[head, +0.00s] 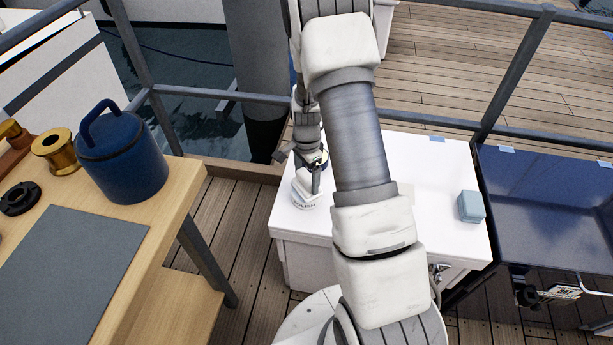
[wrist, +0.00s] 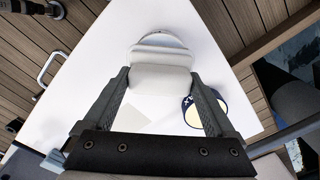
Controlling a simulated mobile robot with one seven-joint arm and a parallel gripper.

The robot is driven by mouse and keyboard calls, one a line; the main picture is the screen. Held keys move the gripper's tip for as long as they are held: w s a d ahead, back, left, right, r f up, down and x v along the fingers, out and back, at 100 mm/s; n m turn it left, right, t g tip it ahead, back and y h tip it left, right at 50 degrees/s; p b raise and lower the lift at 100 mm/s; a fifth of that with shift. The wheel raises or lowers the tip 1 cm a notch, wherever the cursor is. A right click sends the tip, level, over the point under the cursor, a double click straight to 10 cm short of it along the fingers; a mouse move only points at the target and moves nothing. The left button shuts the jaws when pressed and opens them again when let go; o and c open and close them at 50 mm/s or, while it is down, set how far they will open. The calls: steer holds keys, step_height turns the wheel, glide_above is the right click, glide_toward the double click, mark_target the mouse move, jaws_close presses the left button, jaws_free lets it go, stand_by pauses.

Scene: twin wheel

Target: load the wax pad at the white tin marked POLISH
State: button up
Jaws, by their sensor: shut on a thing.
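My gripper (wrist: 162,84) is shut on the white wax pad (wrist: 160,79), a rounded block between its two fingers in the wrist view. The white tin (wrist: 166,38) shows as a round rim just beyond the pad. In the head view my gripper (head: 313,177) points down over the left part of the white table. There the pad (head: 307,187) is over the tin marked POLISH (head: 304,204), whose lettering faces the camera. The pad hides most of the tin's top. I cannot tell whether pad and wax touch.
A yellow and dark blue round thing (wrist: 206,114) stands beside the right finger. The white table (head: 440,165) also holds a light blue box (head: 471,206) at right. A glossy dark blue panel (head: 550,205) lies further right. A wooden bench (head: 172,195) with a blue canister (head: 125,160) stands left.

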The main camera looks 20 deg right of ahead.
mark_target(306, 176)
steer(key=shift+r+p, duration=1.95)
steer(key=shift+r, duration=1.15)
steer(key=shift+a+r, duration=0.1)
steer(key=shift+r, duration=0.25)
steer(key=s+a+r+n+p, duration=0.1)
steer(key=a+r+n+p, duration=0.3)
steer(key=r+n, duration=0.4)
steer(key=s+a+r+n+p, duration=0.2)
steer(key=a+r+n+p, duration=0.3)
steer(key=r, duration=0.5)
steer(key=shift+s+a+n+p, duration=0.15)
steer(key=shift+s+n+p, duration=0.1)
steer(key=shift+n+p, duration=1.1)
